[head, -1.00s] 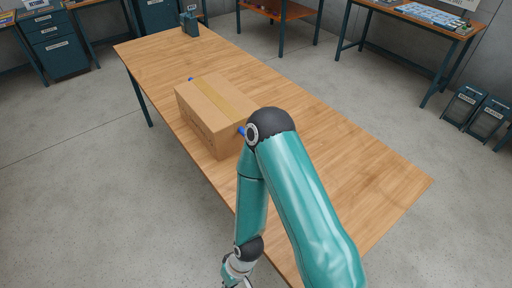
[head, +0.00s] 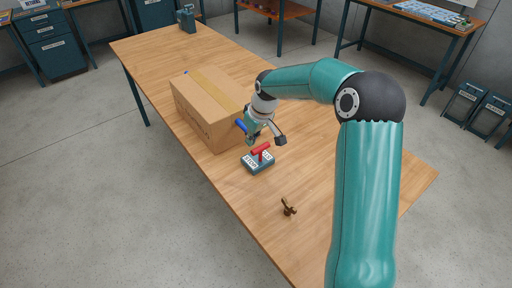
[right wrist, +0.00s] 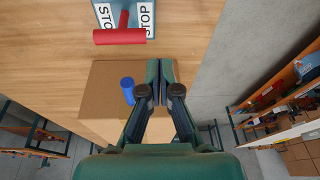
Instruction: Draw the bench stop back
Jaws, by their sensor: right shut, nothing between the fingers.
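The bench stop (head: 258,167) is a small dark block with STOP labels and a red T-shaped handle (head: 261,149). It sits on the wooden bench in front of the cardboard box. In the right wrist view the red handle (right wrist: 118,37) lies across the top of the picture, with STOP labels on both sides of its stem. My right gripper (right wrist: 159,88) has its fingers together and empty, apart from the handle. In the head view the right gripper (head: 266,139) hangs above and beside the handle, near the box. My left gripper is not in view.
A cardboard box (head: 209,106) stands on the bench (head: 330,165) close to my right gripper. A blue cylinder (head: 241,126) shows beside the box. A small brass piece (head: 288,207) lies toward the bench's near edge. The bench's far part is mostly clear.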

